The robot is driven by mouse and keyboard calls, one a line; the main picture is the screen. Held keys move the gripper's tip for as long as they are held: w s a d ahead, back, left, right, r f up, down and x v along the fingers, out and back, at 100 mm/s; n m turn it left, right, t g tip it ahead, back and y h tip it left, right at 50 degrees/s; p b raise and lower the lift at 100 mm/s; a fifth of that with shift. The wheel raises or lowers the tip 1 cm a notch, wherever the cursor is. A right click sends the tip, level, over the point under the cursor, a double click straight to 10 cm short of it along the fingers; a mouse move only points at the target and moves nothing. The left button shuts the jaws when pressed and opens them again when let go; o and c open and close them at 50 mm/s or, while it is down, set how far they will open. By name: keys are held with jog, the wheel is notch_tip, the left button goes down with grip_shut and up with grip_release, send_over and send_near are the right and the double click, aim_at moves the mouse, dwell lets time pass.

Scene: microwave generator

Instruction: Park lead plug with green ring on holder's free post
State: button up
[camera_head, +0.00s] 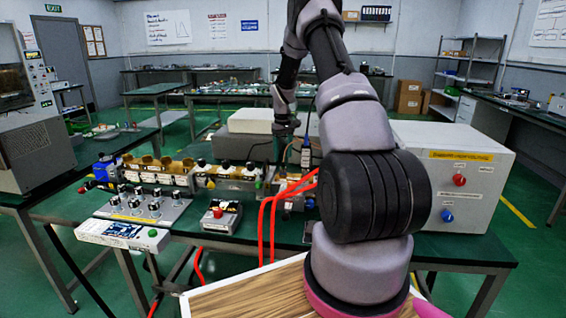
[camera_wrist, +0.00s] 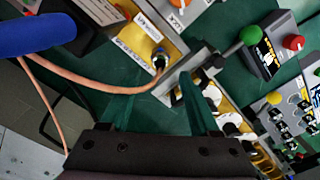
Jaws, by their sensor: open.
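In the wrist view, a dark plug (camera_wrist: 160,62) with a small blue-green band stands in a yellow-faced block (camera_wrist: 135,45). A salmon-coloured lead (camera_wrist: 95,84) runs from beside it to the left. I cannot tell for certain whether its ring is green. My gripper (camera_wrist: 158,112) is open, its fingers reaching up from the bottom of the view, with nothing seen between them. The plug is beyond the fingertips, apart from them. In the head view, my gripper (camera_head: 285,143) is small and partly hidden at the bench's back. The holder's free post cannot be made out.
A large blue cylinder (camera_wrist: 40,33) fills the wrist view's upper left. In the head view, red leads (camera_head: 263,225) hang over the bench front. A grey box (camera_head: 470,160) stands right, a knobbed panel (camera_head: 140,208) left, and a red-button box (camera_head: 222,216) between.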

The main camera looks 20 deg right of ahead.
notch_tip(320, 180, up, 6)
jog(key=shift+r, duration=0.15)
dwell(0.5)
jog(key=s+a+r+m+t, duration=0.1)
jog(key=s+a+r, duration=0.35)
jog(key=r, duration=0.25)
jog(key=s+a+r+m+t, duration=0.1)
jog(key=s+a+r, duration=0.2)
jog(key=s+r, duration=0.3)
jog(key=s+a+r+t, duration=0.1)
jog(key=s+a+r, duration=0.2)
jog(key=r, duration=0.6)
jog(key=s+a+r+m+t, duration=0.1)
jog(key=s+a, duration=0.1)
jog(key=s, duration=0.6)
jog(key=s+a+r+m+t+y, duration=0.1)
jog(key=s+a+r, duration=0.1)
jog(key=s, duration=0.6)
jog(key=s+a+r+m+t+y, duration=0.1)
jog(key=s+a+t, duration=0.1)
jog(key=s+a, duration=0.2)
jog(key=s, duration=0.3)
jog(key=shift+s+a+r, duration=0.2)
jog(key=shift+s+r, duration=0.05)
jog(key=shift+s, duration=0.15)
